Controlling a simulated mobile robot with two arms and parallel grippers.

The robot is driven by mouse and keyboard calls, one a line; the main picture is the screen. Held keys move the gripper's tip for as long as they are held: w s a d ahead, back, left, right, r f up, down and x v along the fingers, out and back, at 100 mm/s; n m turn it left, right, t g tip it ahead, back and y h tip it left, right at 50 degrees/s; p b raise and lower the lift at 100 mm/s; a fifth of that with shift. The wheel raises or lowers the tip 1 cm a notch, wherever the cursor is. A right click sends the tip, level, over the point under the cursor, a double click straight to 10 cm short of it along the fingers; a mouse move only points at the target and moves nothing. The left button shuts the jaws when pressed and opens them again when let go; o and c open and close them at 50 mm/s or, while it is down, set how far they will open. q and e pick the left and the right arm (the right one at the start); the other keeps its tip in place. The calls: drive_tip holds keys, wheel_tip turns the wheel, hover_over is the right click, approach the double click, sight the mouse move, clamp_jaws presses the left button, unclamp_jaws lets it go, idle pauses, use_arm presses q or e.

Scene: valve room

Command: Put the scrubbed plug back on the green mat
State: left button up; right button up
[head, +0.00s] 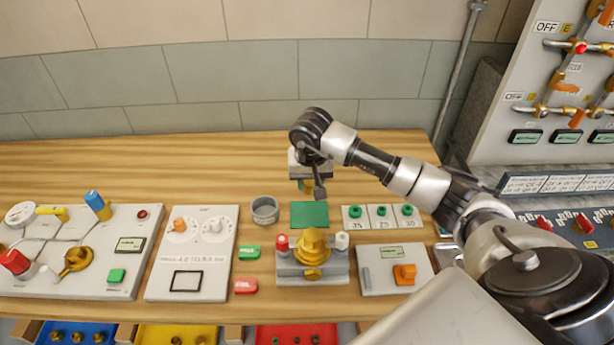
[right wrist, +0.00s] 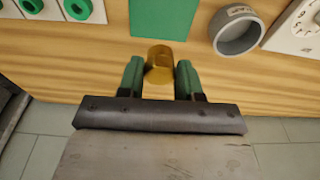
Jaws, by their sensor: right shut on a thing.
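My right gripper (head: 309,190) is over the wooden table, just behind the green mat (head: 309,214) in the head view. In the right wrist view its two green fingers (right wrist: 160,80) are shut on a brass plug (right wrist: 159,64). The plug's rounded gold end shows between the fingertips. The green mat also shows in the right wrist view (right wrist: 163,16), beyond the plug and apart from it in the picture. The mat's visible surface is bare. My left gripper is not in view.
A grey round cup (head: 265,210) stands left of the mat. A white panel with several green rings (head: 382,217) lies to its right. A grey valve block with a brass valve (head: 313,248) stands in front. Bare wood (head: 230,165) is free behind.

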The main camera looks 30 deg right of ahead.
drive_tip(key=shift+f, duration=0.55)
wheel_tip(320, 180, down, 4)
drive_tip(key=b, duration=0.3)
drive_tip(key=shift+f, duration=0.1)
drive_tip(key=shift+w+f+b, duration=0.1)
drive_tip(key=shift+f+b, duration=0.45)
drive_tip(key=shift+b, duration=0.05)
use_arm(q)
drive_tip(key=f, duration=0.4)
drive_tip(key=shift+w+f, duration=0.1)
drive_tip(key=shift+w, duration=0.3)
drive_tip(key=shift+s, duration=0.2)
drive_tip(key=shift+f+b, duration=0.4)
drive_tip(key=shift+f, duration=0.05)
use_arm(e)
drive_tip(key=shift+a, duration=0.1)
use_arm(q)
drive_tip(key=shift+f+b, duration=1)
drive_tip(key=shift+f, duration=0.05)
use_arm(e)
drive_tip(key=shift+f, duration=0.9)
